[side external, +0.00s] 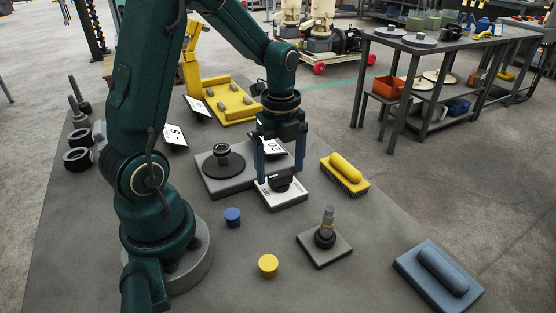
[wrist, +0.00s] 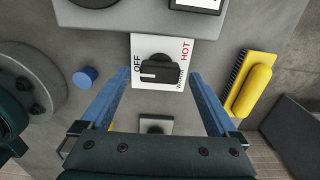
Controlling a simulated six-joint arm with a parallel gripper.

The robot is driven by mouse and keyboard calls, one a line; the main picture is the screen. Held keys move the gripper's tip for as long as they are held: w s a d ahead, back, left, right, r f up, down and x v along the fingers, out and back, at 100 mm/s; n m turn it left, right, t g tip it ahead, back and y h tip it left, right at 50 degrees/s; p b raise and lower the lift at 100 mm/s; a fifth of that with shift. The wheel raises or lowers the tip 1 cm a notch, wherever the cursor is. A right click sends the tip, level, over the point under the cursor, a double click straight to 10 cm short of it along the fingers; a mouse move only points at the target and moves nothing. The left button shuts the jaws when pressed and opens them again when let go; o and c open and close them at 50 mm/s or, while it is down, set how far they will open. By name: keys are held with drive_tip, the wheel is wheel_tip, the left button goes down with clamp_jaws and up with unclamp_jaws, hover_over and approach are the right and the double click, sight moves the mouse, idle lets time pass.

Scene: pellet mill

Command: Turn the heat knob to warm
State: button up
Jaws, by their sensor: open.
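The heat knob (wrist: 160,72) is a black bar-shaped knob on a white plate (wrist: 142,42) lettered OFF, WARM and HOT. OFF is on the left, HOT upper right and WARM lower right in the wrist view. A pale mark on the knob sits at its left end, on the OFF side. In the side external view the knob (side external: 280,184) is below my gripper (side external: 280,180). My gripper (wrist: 160,74) is open, with its blue fingers apart on either side of the knob, and gaps show between them in the wrist view. Contact is not visible.
A yellow brush (side external: 345,172) lies right of the plate. A grey block with a dark disc (side external: 222,165) is left. A blue cap (side external: 232,217), a yellow cap (side external: 268,265), a post on a square base (side external: 325,240) and a blue float (side external: 437,270) lie in front.

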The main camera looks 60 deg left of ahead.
drive_tip(key=shift+f, duration=0.5)
drive_tip(key=c, duration=1.4)
